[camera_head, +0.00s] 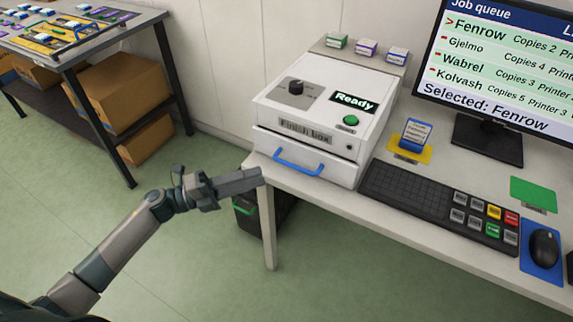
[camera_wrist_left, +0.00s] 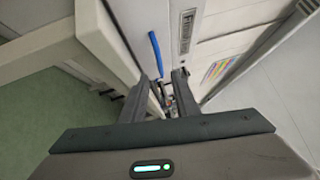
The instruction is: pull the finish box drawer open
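The white finish box (camera_head: 325,95) stands at the table's left end, with a "Finish box" label, a knob, a green button and a "Ready" sign. Its drawer (camera_head: 335,173) is at the bottom front and looks shut. The blue drawer handle (camera_head: 298,163) shows in the left wrist view too (camera_wrist_left: 156,53), just beyond the fingertips. My left gripper (camera_head: 258,176) is left of the handle, near the table's corner, apart from the handle. Its fingers (camera_wrist_left: 163,78) are spread with a gap and hold nothing. My right gripper is in neither view.
The table edge (camera_head: 262,178) is close to my left gripper. A black keyboard (camera_head: 415,200) lies right of the box. A dark bin (camera_head: 262,212) is below the table.

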